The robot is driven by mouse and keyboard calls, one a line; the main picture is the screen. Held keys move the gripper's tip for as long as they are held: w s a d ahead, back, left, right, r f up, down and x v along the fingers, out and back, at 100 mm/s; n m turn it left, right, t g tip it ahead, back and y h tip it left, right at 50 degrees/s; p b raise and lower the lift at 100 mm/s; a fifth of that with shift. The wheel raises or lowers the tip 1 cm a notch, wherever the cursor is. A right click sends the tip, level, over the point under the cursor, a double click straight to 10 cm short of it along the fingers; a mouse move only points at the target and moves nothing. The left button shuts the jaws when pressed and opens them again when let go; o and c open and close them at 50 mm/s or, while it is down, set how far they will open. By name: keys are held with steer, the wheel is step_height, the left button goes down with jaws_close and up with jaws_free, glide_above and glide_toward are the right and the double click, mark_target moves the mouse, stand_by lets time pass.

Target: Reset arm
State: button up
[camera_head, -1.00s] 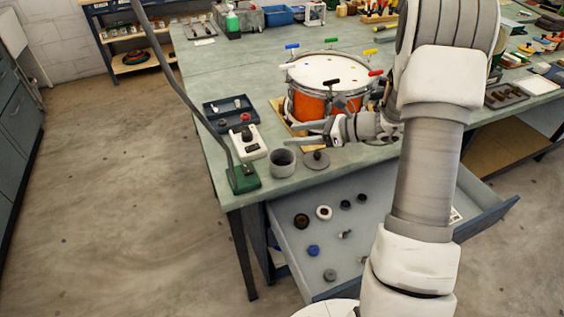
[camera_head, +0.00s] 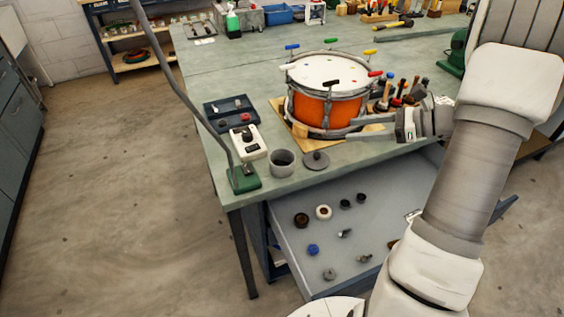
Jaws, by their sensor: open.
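My gripper (camera_head: 350,130) is open and empty. Its two fingers point left, in front of the lower right side of the orange snare drum (camera_head: 327,108). I cannot tell whether they touch the drum or its wooden board (camera_head: 290,126). My arm reaches up the right side of the view and hides the right part of the bench. The drum stands upright, with several coloured T-handled keys around its rim.
A grey cup (camera_head: 281,163), a round lid (camera_head: 316,160), a white knobbed device (camera_head: 247,143) and a green lamp base (camera_head: 244,179) crowd the near left corner. The open drawer (camera_head: 375,210) holds small parts. Upright tools (camera_head: 403,92) stand behind my gripper.

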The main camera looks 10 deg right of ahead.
steer(key=shift+a, duration=0.1)
steer(key=s+a+r+n+g+h+p, duration=0.1)
steer(key=s+a+r+n+g+h, duration=0.1)
steer(key=s+a+r+n+g, duration=0.25)
steer(key=s+a+r+n+g+h, duration=0.1)
steer(key=s+a+r+n+h, duration=0.15)
steer(key=s+a+n, duration=0.45)
steer(key=s+a+r+n+t+h+p, duration=0.1)
steer(key=s+r+n+t+h, duration=0.1)
steer(key=n, duration=0.4)
steer(key=s+a+r+n+t+h+p, duration=0.1)
steer(key=s+a+r+n+t+h, duration=0.1)
steer(key=s+r+n+h, duration=0.2)
steer(key=shift+s+a+r+n+h, duration=0.2)
steer(key=shift+s+n+h, duration=0.25)
steer(key=shift+s+n, duration=0.95)
steer(key=shift+d, duration=0.1)
